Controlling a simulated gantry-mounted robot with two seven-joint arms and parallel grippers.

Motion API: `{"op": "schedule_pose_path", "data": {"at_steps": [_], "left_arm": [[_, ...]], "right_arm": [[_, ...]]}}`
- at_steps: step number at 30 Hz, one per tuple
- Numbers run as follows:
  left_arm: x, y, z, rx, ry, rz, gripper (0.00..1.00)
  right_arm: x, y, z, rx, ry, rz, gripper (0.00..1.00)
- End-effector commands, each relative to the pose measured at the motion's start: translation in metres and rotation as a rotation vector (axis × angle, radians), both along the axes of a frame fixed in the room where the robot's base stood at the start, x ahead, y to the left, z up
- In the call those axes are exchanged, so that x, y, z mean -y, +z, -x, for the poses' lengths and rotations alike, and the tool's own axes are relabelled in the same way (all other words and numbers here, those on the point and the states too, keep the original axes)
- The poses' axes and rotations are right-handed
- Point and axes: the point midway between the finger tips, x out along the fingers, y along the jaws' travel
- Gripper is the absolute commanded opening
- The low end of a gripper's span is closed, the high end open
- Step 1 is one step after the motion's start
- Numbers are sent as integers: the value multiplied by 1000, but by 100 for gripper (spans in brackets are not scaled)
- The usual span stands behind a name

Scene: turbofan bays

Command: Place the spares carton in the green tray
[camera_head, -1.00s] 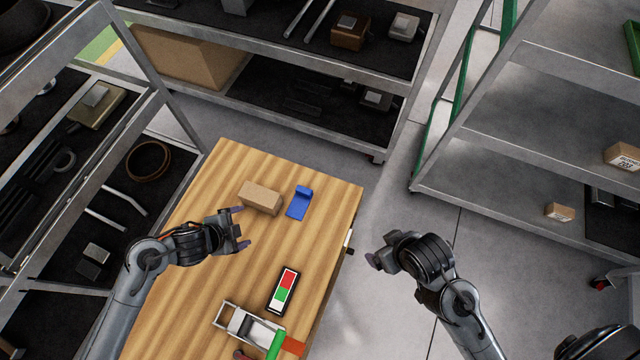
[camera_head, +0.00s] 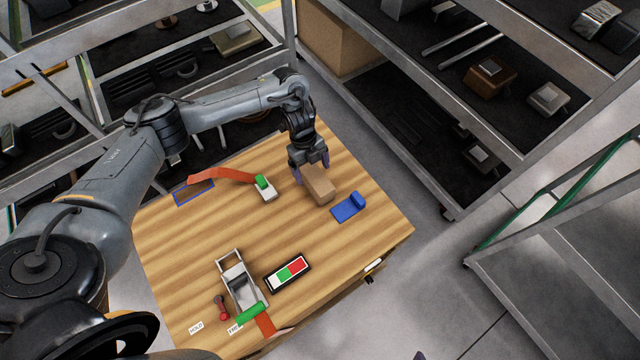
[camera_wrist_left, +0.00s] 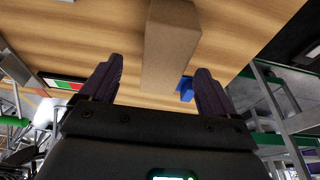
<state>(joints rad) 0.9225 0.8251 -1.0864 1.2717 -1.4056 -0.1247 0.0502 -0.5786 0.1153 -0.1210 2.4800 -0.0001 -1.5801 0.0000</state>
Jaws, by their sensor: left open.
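A plain brown carton (camera_head: 320,187) lies on the wooden table, beside a blue holder. My left gripper (camera_head: 311,170) is open just above the carton's left end, fingers pointing down. In the left wrist view the carton (camera_wrist_left: 170,45) lies ahead, in line with the gap between the two open fingers (camera_wrist_left: 156,85). Whether a finger touches it I cannot tell. No green tray can be made out in the current views. My right gripper is not in view.
The blue holder (camera_head: 349,207) is just right of the carton. A red-green-white panel (camera_head: 288,273), a metal frame with a green handle (camera_head: 240,282) and a red-orange strap (camera_head: 222,175) also occupy the table (camera_head: 190,245). Shelving (camera_head: 450,120) stands behind.

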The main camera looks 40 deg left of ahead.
Motion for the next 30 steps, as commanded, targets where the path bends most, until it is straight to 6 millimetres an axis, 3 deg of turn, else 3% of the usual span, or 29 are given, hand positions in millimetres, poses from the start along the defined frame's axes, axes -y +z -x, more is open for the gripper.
{"op": "schedule_pose_path", "data": {"at_steps": [21, 28, 30], "left_arm": [[24, -63, 1, 3, 1, 1, 89], [25, -64, 1, 3, 1, 1, 89], [25, -64, 1, 3, 1, 1, 82]], "right_arm": [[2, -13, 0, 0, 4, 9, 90], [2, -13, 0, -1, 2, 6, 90], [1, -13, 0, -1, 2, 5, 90]]}}
